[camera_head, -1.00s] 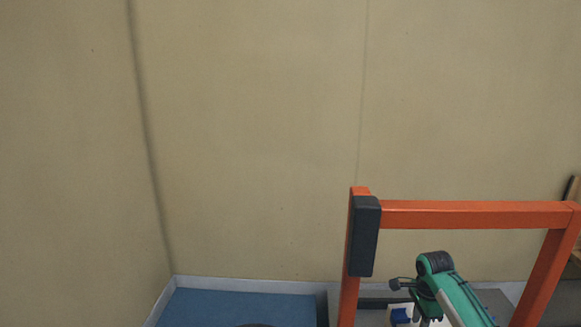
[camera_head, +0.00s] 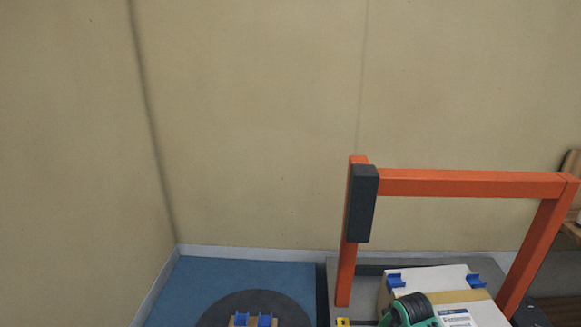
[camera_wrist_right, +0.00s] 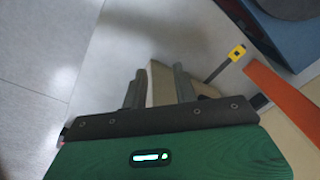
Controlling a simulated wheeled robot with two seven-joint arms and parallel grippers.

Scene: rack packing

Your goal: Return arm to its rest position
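In the head view my right arm is a green and black link at the bottom edge, in front of a white and brown box; its gripper is out of that view. In the right wrist view my right gripper (camera_wrist_right: 158,88) has its two dark fingers apart. A beige box-like thing (camera_wrist_right: 204,88) shows behind and between the fingers. I see no clear grip on it; its distance from the fingertips is hard to judge. My left arm and gripper are not in view.
An orange frame (camera_head: 470,183) with a dark pad rises around the white and brown box (camera_head: 437,277), which has blue clips. A dark disc (camera_head: 215,312) with a blue-clipped brown item sits on a blue surface (camera_head: 200,273). A yellow-ended item (camera_wrist_right: 237,52) shows by the wrist.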

